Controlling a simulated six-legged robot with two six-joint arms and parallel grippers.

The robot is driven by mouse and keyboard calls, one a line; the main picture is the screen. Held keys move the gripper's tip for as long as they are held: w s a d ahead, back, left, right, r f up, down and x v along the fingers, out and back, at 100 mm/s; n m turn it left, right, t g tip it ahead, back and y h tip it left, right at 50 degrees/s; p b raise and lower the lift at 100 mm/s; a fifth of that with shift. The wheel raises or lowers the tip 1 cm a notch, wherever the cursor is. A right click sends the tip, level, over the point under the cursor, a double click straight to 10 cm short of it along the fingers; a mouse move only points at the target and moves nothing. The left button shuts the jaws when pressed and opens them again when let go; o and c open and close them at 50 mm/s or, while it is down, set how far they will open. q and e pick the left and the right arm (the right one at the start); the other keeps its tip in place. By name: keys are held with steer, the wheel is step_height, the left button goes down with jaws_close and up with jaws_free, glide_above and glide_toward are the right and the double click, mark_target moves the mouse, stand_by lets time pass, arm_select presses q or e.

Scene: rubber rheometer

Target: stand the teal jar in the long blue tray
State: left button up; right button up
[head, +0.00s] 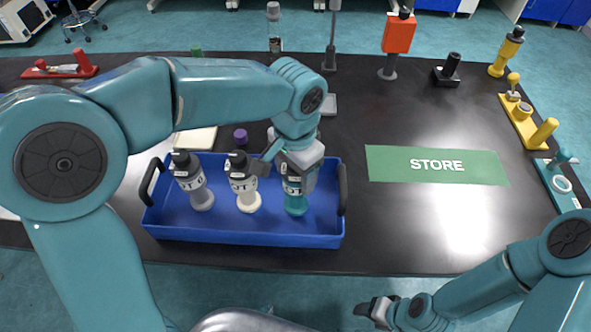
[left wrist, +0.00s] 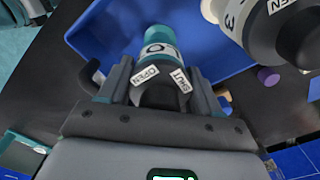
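The teal jar (head: 295,203) is upright at the right end of the long blue tray (head: 240,236), its base apparently on the tray floor. My left gripper (head: 283,172) is over its top. In the left wrist view the two fingers (left wrist: 164,88) lie close against both sides of the jar's dark cap, between the OPEN and SHUT labels, and look shut on it. The teal body (left wrist: 175,38) shows beyond the fingers. The gripper hides the cap in the head view. My right gripper (head: 374,310) is low in front of the table; its opening is unclear.
A grey jar (head: 198,190) and a white jar (head: 246,190) stand in the tray, left of the teal jar. The tray has black end handles. A green STORE mat (head: 390,165) lies empty to the right. A purple cap (head: 240,136) is behind the tray.

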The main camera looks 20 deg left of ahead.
arm_select(q)
steer(key=o, duration=0.4)
steer(key=shift+r, duration=0.25)
step_height(320, 180, up, 12)
steer(key=shift+f+p, duration=0.1)
steer(key=shift+p, duration=0.9)
